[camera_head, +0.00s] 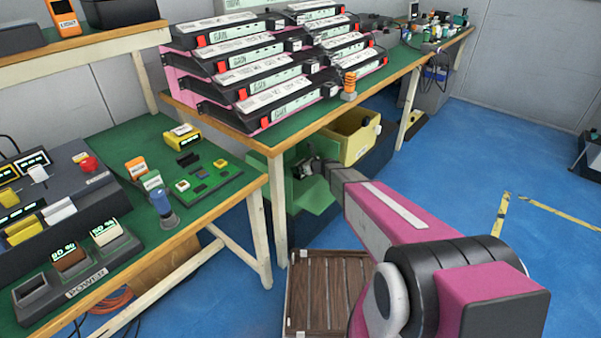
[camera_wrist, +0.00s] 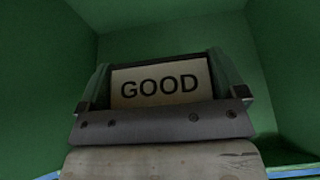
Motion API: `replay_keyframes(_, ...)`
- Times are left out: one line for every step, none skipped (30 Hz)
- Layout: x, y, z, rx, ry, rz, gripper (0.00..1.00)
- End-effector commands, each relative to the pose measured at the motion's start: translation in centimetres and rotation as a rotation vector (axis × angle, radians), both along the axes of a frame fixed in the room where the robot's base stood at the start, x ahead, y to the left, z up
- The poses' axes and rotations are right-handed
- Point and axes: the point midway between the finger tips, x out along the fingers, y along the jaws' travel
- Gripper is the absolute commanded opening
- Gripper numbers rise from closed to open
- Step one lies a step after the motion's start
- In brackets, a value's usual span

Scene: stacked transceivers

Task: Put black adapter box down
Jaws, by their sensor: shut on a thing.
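My gripper (camera_head: 318,168) reaches into a green bin (camera_head: 316,198) under the middle workbench. In the wrist view, the green walls of the bin (camera_wrist: 165,35) surround my gripper (camera_wrist: 168,85). Its fingers are shut on the black adapter box (camera_wrist: 160,87), which shows a pale face reading "GOOD" with a dark edge above. The box's lower part is hidden behind the gripper body. In the head view the box is too small and dark to tell from the gripper. I cannot tell whether it touches the bin floor.
A yellow bin (camera_head: 352,143) stands right beside the green one. The workbench (camera_head: 270,140) above carries stacked transceivers (camera_head: 265,72). A wooden slatted crate (camera_head: 325,290) is on the floor in front. Blue floor (camera_head: 470,150) is open to the right.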

Motion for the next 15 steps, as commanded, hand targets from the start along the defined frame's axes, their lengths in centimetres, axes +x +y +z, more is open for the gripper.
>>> replay_keyframes(0.6,0.1,-0.4,0.0,0.0,0.0,0.61)
replay_keyframes(0.7,0.2,-0.4,0.0,0.0,0.0,0.61)
replay_keyframes(0.7,0.2,-0.6,0.0,0.0,0.0,0.61)
replay_keyframes(0.7,0.2,-0.8,0.001,0.001,0.0,0.61)
replay_keyframes(0.7,0.2,-1.0,0.001,0.001,0.0,0.61)
replay_keyframes(0.7,0.2,-1.4,0.0,0.002,-0.001,0.61)
replay_keyframes(0.7,0.2,-1.8,0.0,0.002,-0.001,0.61)
replay_keyframes(0.7,0.2,-2.2,0.0,0.001,0.0,0.61)
replay_keyframes(0.7,0.2,-2.8,0.0,0.001,0.0,0.61)
replay_keyframes(0.7,0.2,-3.2,0.0,0.001,0.0,0.61)
replay_keyframes(0.7,0.2,-3.7,0.001,0.001,-0.001,0.61)
replay_keyframes(0.7,0.2,-4.1,0.0,0.002,-0.001,0.61)
replay_keyframes(0.7,0.1,-4.3,0.0,0.001,0.0,0.61)
replay_keyframes(0.6,0.1,-4.4,0.0,0.001,0.0,0.61)
replay_keyframes(0.6,0.1,-4.4,0.0,0.0,0.0,0.61)
